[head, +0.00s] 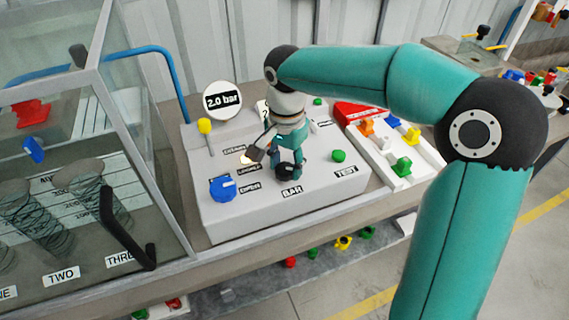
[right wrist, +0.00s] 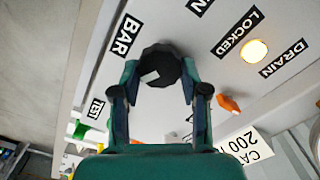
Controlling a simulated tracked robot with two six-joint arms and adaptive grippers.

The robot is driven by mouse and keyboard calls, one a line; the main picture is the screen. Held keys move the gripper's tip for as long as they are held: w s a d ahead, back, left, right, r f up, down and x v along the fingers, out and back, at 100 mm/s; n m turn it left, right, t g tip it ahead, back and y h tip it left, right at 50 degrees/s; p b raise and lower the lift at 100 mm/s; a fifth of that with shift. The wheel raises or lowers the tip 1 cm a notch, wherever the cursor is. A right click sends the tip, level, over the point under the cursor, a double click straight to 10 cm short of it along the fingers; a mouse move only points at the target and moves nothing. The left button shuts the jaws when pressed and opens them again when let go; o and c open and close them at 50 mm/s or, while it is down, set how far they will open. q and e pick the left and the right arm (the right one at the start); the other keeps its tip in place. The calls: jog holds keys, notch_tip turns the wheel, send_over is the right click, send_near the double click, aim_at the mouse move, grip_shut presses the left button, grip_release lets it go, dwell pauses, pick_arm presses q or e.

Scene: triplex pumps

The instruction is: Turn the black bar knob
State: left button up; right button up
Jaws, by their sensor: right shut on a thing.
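The black bar knob (right wrist: 160,64) stands on the pale console, close to the BAR label (right wrist: 125,36), and has a small white mark on its face. In the right wrist view, the fingers of my right gripper (right wrist: 158,72) are shut on the knob from both sides. In the head view, my right gripper (head: 284,160) reaches down onto the console (head: 240,222) just above the BAR label, and its fingers and wrist hide part of the knob. The sign (head: 222,101) behind the console reads 2.0 bar. My left gripper is in neither view.
A blue knob (head: 222,189), a yellow-topped lever (head: 205,128), a lit lamp (right wrist: 254,51) and a green button (head: 338,156) surround the black knob. A glass guard with a black handle (head: 112,225) stands left. A white tray (head: 420,168) with coloured parts lies right.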

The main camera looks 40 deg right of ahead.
aim_at(286, 167)
jog(key=shift+w+r+m, duration=0.1)
jog(key=shift+m, duration=0.5)
jog(key=o, duration=1.1)
jog(key=shift+o, duration=0.2)
notch_tip(286, 167, up, 12)
